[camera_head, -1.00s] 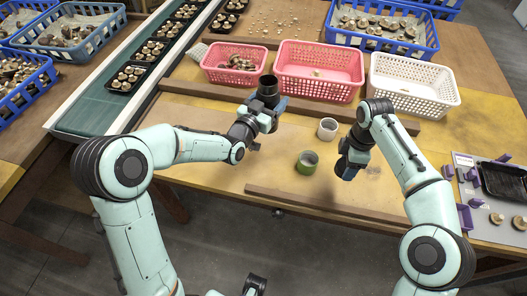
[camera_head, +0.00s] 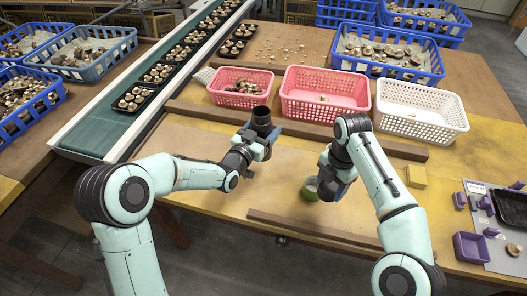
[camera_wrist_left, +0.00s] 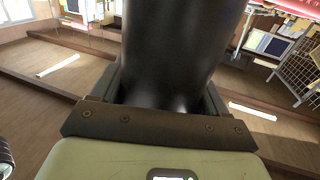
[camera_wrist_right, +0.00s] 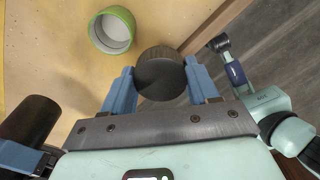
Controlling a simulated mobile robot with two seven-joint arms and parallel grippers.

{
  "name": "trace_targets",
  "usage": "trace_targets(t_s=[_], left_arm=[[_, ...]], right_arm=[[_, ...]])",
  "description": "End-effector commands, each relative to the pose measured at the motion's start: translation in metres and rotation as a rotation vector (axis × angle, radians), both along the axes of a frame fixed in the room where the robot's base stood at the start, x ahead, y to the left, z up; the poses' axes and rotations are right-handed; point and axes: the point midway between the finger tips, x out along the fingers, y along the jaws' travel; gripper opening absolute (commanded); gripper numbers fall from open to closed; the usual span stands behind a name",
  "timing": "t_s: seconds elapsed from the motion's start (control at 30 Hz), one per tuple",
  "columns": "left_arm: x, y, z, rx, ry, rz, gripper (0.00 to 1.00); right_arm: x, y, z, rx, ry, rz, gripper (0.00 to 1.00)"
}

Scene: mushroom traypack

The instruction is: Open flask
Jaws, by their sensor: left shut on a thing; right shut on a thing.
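The dark cylindrical flask (camera_head: 261,118) is upright in my left gripper (camera_head: 262,138). Its body fills the left wrist view (camera_wrist_left: 178,50) between the jaws. My right gripper (camera_head: 328,190) is shut on a dark round cap (camera_wrist_right: 160,75), seen between its two blue fingers in the right wrist view. The head view hides this cap. The cap is apart from the flask, which also shows at the left of the right wrist view (camera_wrist_right: 30,118). A green cup (camera_head: 309,189) with a pale inside stands on the table beside my right gripper. It also shows in the right wrist view (camera_wrist_right: 112,30).
Two pink baskets (camera_head: 325,115) and a white basket (camera_head: 422,128) stand behind a wooden rail. A yellow block (camera_head: 416,176) lies right of my right arm. A front rail (camera_head: 315,231) borders the table. Purple containers (camera_head: 471,247) stand at the right.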

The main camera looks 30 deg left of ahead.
Motion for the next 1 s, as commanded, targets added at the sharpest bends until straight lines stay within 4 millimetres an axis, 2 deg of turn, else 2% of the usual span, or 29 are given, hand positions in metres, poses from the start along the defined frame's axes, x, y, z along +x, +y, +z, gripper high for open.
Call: trace_targets(t_s=[0.1,0.2,0.43,0.63,0.77,1.0], left_arm=[[0.001,0.000,-0.026,-0.001,-0.004,-0.001,0.00],[0.000,0.000,-0.040,-0.001,-0.007,0.000,0.00],[0.001,0.000,-0.056,0.001,-0.008,0.001,0.00],[0.001,0.000,-0.084,-0.001,-0.005,-0.001,0.00],[0.001,0.000,-0.092,0.001,-0.009,0.000,0.00],[0.001,0.000,-0.092,0.002,-0.009,0.000,0.00]], right_arm=[[0.000,0.000,-0.003,0.000,0.001,-0.001,0.23],[0.000,0.000,-0.004,0.000,0.001,-0.001,0.23],[0.000,0.000,-0.005,0.000,0.001,-0.001,0.23],[0.000,0.000,-0.007,0.000,0.002,-0.001,0.23],[-0.001,0.000,-0.008,0.000,0.002,-0.001,0.23],[0.000,0.000,-0.008,0.000,0.002,-0.001,0.23]])
